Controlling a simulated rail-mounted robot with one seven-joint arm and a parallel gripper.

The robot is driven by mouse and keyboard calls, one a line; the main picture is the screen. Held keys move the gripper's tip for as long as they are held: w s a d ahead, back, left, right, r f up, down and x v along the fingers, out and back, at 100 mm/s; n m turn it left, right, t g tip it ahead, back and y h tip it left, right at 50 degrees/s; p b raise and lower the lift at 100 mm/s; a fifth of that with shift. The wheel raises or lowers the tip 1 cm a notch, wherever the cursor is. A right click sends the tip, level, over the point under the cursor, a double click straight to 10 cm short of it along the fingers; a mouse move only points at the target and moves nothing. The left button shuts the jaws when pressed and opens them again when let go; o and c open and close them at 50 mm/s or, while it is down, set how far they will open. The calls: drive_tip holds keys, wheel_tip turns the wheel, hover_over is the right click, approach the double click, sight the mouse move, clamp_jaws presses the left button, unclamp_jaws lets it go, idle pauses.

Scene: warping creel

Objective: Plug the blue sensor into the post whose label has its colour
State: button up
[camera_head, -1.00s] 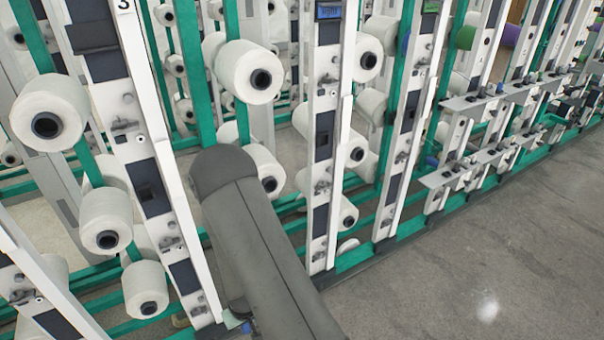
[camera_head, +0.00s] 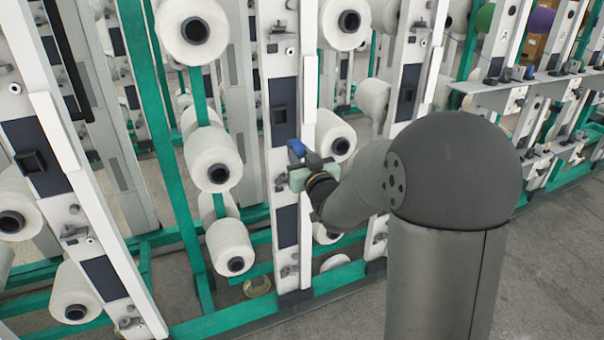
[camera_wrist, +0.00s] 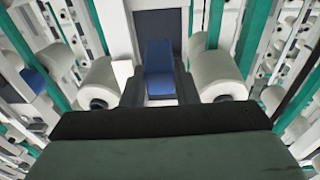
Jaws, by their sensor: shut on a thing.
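The blue sensor (camera_head: 297,147) is held upright or slightly tilted in my gripper (camera_head: 308,172), in front of the middle white post (camera_head: 254,110). In the head view a dark socket panel (camera_head: 284,105) on this post is just above the sensor. I cannot tell whether sensor and post touch. The post's top and label are out of view.
White yarn spools flank the post, one close at right (camera_head: 334,137) and one at left (camera_head: 213,158). Green frame bars (camera_head: 180,150) run between posts. Shelf brackets (camera_head: 500,95) stand at the right. Grey floor (camera_head: 555,270) is open at front right.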

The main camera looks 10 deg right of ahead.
sight(291, 141)
drive_tip(key=shift+t+y, duration=0.5)
drive_tip(key=shift+t, duration=0.3)
drive_tip(key=w+r, duration=0.1)
drive_tip(key=r, duration=0.1)
drive_tip(key=w+a+r, duration=0.1)
drive_tip(key=w+r, duration=0.1)
drive_tip(key=r, duration=0.1)
drive_tip(key=shift+a+r, duration=0.2)
drive_tip(key=shift+r, duration=0.1)
drive_tip(key=shift+s+f, duration=0.1)
drive_tip(key=shift+s, duration=0.1)
drive_tip(key=shift+w+f+b, duration=0.15)
drive_tip(key=shift+w+b, duration=0.2)
drive_tip(key=shift+b, duration=0.05)
drive_tip(key=shift+b, duration=0.45)
drive_tip(key=shift+w, duration=0.1)
drive_tip(key=shift+w+a+b, duration=0.1)
drive_tip(key=shift+w+b, duration=0.2)
drive_tip(key=shift+w, duration=0.2)
